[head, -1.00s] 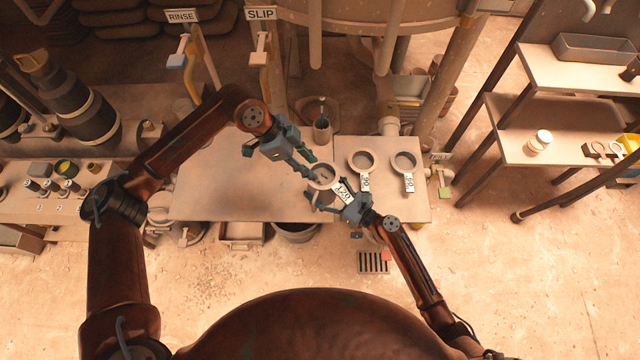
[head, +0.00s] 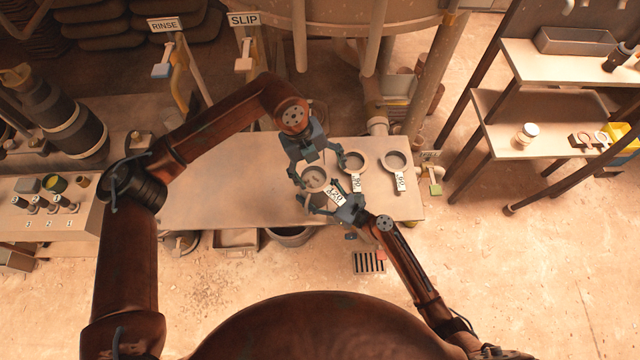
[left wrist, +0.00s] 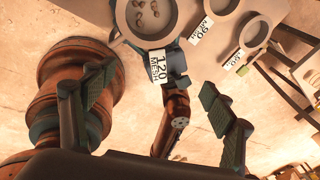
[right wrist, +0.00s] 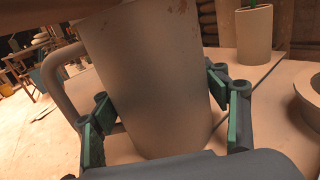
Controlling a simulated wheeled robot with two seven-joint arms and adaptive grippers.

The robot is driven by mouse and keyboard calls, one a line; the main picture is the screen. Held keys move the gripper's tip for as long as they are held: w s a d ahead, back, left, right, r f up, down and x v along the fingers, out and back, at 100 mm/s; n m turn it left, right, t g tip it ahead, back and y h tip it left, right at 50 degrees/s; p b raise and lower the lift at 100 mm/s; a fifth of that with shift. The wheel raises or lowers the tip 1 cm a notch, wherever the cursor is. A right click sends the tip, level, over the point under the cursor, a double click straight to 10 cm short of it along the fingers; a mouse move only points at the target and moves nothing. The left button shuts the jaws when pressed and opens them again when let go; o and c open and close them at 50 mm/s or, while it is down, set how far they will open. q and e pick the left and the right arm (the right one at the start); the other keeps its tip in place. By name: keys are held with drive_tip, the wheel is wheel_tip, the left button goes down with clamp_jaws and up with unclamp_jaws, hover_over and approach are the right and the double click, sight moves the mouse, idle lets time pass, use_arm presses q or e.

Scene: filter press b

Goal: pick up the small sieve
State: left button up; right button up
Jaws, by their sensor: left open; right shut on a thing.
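The sieve labelled 120 mesh (head: 313,178) is a pale ring with a tag-like handle, with small curled bits in it. It shows at the top of the left wrist view (left wrist: 158,35). Two similar sieves, marked 90 (head: 354,161) and 60 (head: 394,161), lie to its right. My left gripper (head: 318,168) is open just over the 120 ring, its fingers apart and empty in the left wrist view (left wrist: 158,85). My right gripper (right wrist: 165,115) is shut on a beige cup (right wrist: 150,80) with a side handle, just below the 120 tag. How sieve and cup touch is hidden.
The pale bench (head: 225,190) is clear on the left. A second beige cup (right wrist: 253,35) stands beyond the held one. RINSE (head: 164,24) and SLIP (head: 243,19) signs stand behind, with pipes around. A shelf rack (head: 560,125) is at the right.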

sight(333, 194)
use_arm(q)
drive_tip(key=m, duration=0.2)
drive_tip(key=d+m+y, duration=0.1)
drive_tip(key=m, duration=0.1)
drive_tip(key=s+d+r+m, duration=0.1)
drive_tip(key=m, duration=0.2)
drive_tip(key=shift+d+y, duration=0.15)
drive_tip(key=shift+y, duration=0.15)
drive_tip(key=f+m, duration=0.2)
drive_tip(key=f, duration=0.1)
drive_tip(key=f+m+y, duration=0.1)
drive_tip(key=f+m, duration=0.1)
drive_tip(key=f, duration=0.2)
drive_tip(key=d+f+m, duration=0.1)
drive_tip(key=f+m, duration=0.1)
drive_tip(key=f, duration=0.2)
drive_tip(key=shift+s+m+t+y, duration=0.3)
drive_tip(key=shift+s, duration=0.1)
drive_tip(key=c, duration=1.2)
